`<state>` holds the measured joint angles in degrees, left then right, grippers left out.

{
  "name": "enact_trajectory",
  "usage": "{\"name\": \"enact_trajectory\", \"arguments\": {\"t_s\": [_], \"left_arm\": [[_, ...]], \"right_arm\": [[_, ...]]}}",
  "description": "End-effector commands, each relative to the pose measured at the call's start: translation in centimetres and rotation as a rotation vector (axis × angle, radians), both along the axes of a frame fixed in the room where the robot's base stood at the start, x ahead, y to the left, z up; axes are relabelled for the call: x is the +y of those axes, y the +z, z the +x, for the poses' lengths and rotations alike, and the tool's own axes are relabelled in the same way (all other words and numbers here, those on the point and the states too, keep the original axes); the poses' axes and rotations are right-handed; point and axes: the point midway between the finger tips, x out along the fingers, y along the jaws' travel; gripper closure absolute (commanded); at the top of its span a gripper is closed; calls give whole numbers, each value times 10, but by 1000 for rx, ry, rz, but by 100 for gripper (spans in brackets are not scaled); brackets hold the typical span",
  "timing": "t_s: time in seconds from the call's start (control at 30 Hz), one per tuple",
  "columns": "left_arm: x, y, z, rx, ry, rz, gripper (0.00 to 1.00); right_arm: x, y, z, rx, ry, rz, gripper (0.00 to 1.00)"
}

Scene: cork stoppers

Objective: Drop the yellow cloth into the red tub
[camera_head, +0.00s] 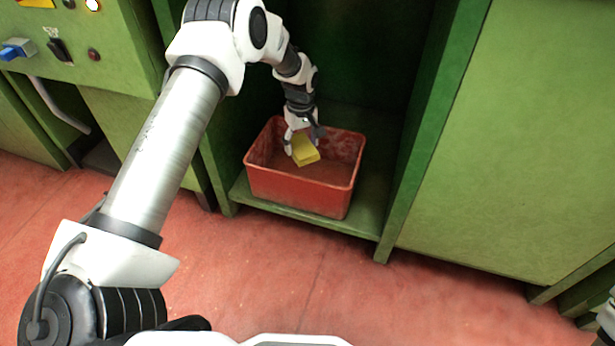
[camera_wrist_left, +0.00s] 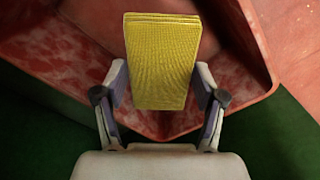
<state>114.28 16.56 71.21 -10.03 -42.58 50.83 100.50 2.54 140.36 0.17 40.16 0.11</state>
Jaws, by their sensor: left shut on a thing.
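The yellow cloth (camera_head: 305,151) is a folded, block-like pad, held over the open top of the red tub (camera_head: 300,187). My left gripper (camera_head: 303,142) is shut on it, reaching down from above. In the left wrist view the yellow cloth (camera_wrist_left: 162,62) sits between the two fingers of my left gripper (camera_wrist_left: 162,95), with the tub's red rim (camera_wrist_left: 262,45) and stained inside around it. How high the cloth is above the tub floor I cannot tell.
The tub stands on a low green shelf (camera_head: 365,222) inside a green cabinet bay. Green posts and panels (camera_head: 515,150) flank it on both sides. A control panel (camera_head: 70,40) with knobs is at the upper left. The red floor (camera_head: 290,290) in front is clear.

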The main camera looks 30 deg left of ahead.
Motion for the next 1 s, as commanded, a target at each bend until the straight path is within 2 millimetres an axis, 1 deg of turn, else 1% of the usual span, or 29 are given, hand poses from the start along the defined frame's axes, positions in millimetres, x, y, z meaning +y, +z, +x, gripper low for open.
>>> {"name": "enact_trajectory", "arguments": {"t_s": [0.2,0.23,0.27,0.3,0.63,0.73,0.87,1.0], "left_arm": [[0,0,0,0,0,0,59],[0,0,0,0,0,0,27],[0,0,0,0,0,0,16],[0,0,0,0,0,0,2],[0,0,0,0,0,0,1],[0,6,0,-1,-1,-1,1],[0,29,1,-4,-1,0,1],[0,66,1,-4,-1,0,1]], "right_arm": [[0,0,1,-2,-1,0,0],[0,0,1,-1,-1,0,0],[0,0,1,-1,-1,0,0],[0,0,0,-1,-1,0,0],[0,0,0,-1,-1,0,0],[0,0,0,0,-1,0,0],[0,0,0,0,-1,0,0],[0,0,0,0,-1,0,0]]}}
